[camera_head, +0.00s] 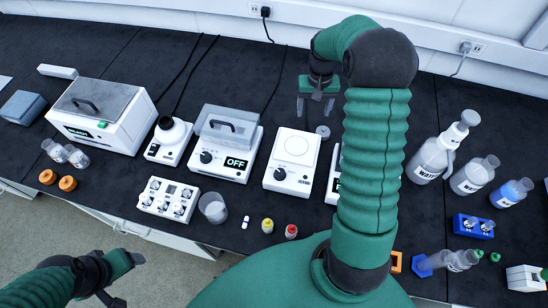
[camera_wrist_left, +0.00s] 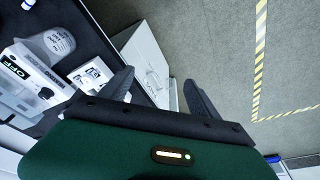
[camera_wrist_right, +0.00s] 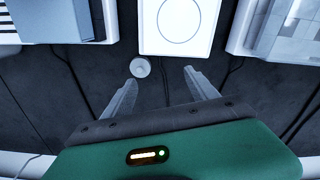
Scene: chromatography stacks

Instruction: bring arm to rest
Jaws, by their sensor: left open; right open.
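My right arm rises through the middle of the head view and bends over the bench. Its gripper (camera_head: 317,104) is open and empty above the back of the black bench (camera_head: 240,75). In the right wrist view the open jaws (camera_wrist_right: 158,88) point toward a small round grey-white object (camera_wrist_right: 141,67), which also shows in the head view (camera_head: 323,131). I cannot tell the height between them. My left gripper (camera_head: 118,277) is at the lower left, in front of the bench edge. In the left wrist view its jaws (camera_wrist_left: 157,82) are apart with nothing between them.
A white hotplate-like device (camera_head: 292,161), a lidded device marked OFF (camera_head: 225,142) and a large lidded box (camera_head: 102,112) stand on the bench. Water bottles (camera_head: 436,150) stand at the right. Small vials (camera_head: 267,225) line the front edge. Floor (camera_wrist_left: 222,50) is clear beside my left gripper.

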